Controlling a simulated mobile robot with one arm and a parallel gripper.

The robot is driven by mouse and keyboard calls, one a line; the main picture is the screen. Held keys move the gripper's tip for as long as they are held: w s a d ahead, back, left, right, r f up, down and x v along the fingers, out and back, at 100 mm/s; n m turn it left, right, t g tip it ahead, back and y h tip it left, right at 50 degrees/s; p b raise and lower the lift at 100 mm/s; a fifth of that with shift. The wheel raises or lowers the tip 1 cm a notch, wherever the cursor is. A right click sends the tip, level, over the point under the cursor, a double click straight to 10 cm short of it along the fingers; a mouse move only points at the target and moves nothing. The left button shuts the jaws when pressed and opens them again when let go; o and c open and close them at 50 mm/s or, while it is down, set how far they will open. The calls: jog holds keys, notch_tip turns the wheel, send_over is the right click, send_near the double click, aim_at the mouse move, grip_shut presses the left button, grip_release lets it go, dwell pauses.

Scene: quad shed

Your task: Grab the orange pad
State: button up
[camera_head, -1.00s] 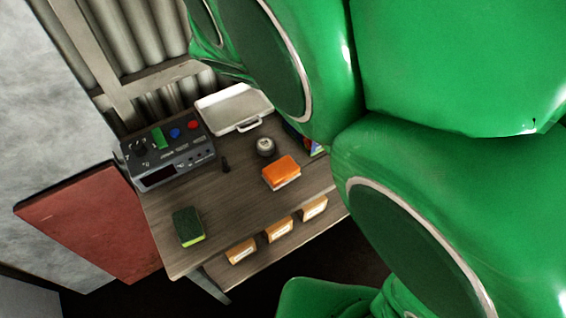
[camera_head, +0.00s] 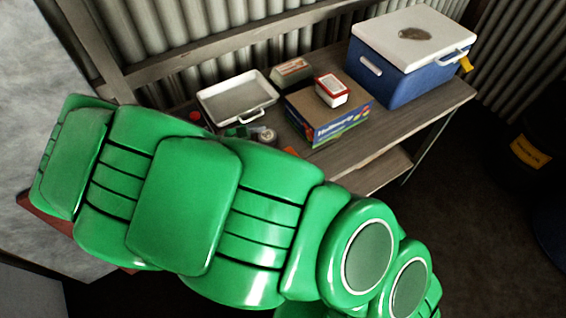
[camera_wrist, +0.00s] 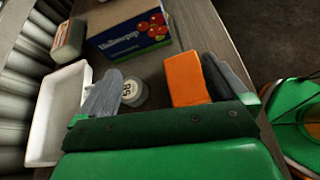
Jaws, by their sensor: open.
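The orange pad (camera_wrist: 183,80) lies on the wooden bench in the wrist view, a block with a bright orange top. My gripper (camera_wrist: 162,64) is open above the bench, one finger at each side of the picture's middle. The pad shows between the fingers, close beside the right finger; I cannot tell whether they touch. The pad's near end is hidden behind my gripper. A round white tin (camera_wrist: 134,92) also shows between the fingers, close to the left one. In the head view my green arm hides nearly all of the pad; only a small orange sliver (camera_head: 290,151) shows.
A white tray (camera_head: 238,98), a printed cardboard box (camera_head: 335,127) with a small red-and-white box (camera_head: 332,89) on it, and a blue cooler (camera_head: 395,82) stand on the bench. A corrugated wall is behind. The bench's edge (camera_wrist: 222,35) runs close to the right of the pad.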

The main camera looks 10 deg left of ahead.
jog(key=s+f, duration=0.1)
jog(key=f, duration=0.1)
jog(key=s+a+f+n, duration=0.1)
jog(key=f, duration=0.1)
jog(key=s+f+n+t, duration=0.1)
jog(key=s+f, duration=0.1)
jog(key=shift+a+f, duration=0.3)
jog(key=shift+a, duration=0.1)
jog(key=shift+d+f+h, duration=0.25)
jog(key=shift+d+h, duration=0.05)
jog(key=shift+d, duration=0.15)
jog(key=shift+d+r+x, duration=0.1)
jog(key=shift+r+x, duration=0.05)
jog(key=shift+x, duration=1.75)
jog(key=shift+d+r+x, duration=0.1)
jog(key=shift+r+x, duration=0.1)
jog(key=shift+x, duration=1.75)
jog(key=shift+c, duration=0.2)
jog(key=c, duration=1.1)
